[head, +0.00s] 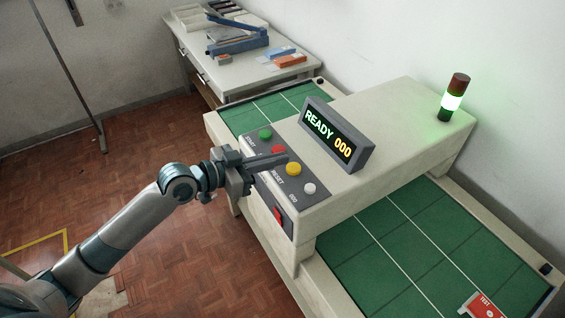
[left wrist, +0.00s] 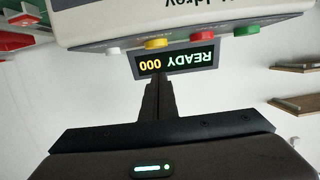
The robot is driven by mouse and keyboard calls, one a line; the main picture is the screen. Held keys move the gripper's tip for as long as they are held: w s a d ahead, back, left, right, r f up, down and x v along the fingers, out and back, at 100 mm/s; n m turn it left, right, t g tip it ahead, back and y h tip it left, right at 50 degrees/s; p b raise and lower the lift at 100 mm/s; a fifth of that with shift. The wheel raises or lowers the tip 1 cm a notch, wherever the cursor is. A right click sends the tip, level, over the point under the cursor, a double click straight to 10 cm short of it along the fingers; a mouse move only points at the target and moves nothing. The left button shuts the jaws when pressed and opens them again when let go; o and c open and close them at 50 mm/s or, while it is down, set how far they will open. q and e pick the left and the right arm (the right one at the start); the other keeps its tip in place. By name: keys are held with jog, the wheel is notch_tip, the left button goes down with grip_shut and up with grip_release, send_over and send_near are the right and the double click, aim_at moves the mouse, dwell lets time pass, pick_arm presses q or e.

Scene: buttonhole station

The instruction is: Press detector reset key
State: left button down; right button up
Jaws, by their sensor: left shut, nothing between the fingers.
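The detector's grey key panel (head: 313,200) carries a row of round keys. The yellow key (head: 293,169), beside the RESET label, also shows in the left wrist view (left wrist: 157,43). A red key (head: 278,149), a green key (head: 265,134) and a white key (head: 309,188) share the row. The display (head: 334,136) reads READY 000. My left gripper (head: 284,158) is shut and empty, its tips over the panel near the red and yellow keys. In the left wrist view its fingers (left wrist: 158,85) point toward the yellow key, apparently apart from it. My right gripper is out of view.
A signal tower (head: 453,98) glows green on the housing (head: 408,112). A green belt (head: 440,250) runs through the detector; a red TEST card (head: 483,306) lies on it. A red switch (head: 278,216) is on the front side. A side table (head: 225,70) with tools stands behind.

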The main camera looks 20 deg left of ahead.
pick_arm(q)
jog(key=b+v, duration=0.3)
jog(key=v, duration=0.4)
jog(key=shift+a, duration=0.25)
jog(key=shift+r, duration=0.2)
dwell(0.4)
